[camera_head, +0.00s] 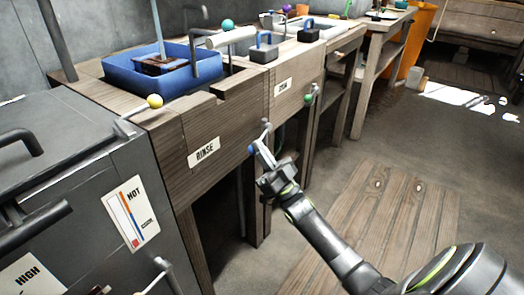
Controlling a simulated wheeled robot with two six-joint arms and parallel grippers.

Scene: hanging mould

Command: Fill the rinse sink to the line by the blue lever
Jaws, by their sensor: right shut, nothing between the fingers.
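The wooden counter front carries a RINSE label (204,152). Above it sits a blue basin (135,83), which I take for the rinse sink, with a brown wooden piece (160,66) in it. No water surface or fill line can be made out. A lever with a blue knob (251,149) shows at the counter front, right of the label. My right gripper (264,150) is shut and empty, right beside the blue knob; whether they touch is unclear. My left gripper is not in view.
A yellow-knobbed lever (154,101) sticks out left of the RINSE label, and a green-knobbed lever (308,99) to its right. A grey metal cabinet (75,150) marked HOT stands at the left. A wooden slatted platform (385,220) lies on the floor, with free floor around it.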

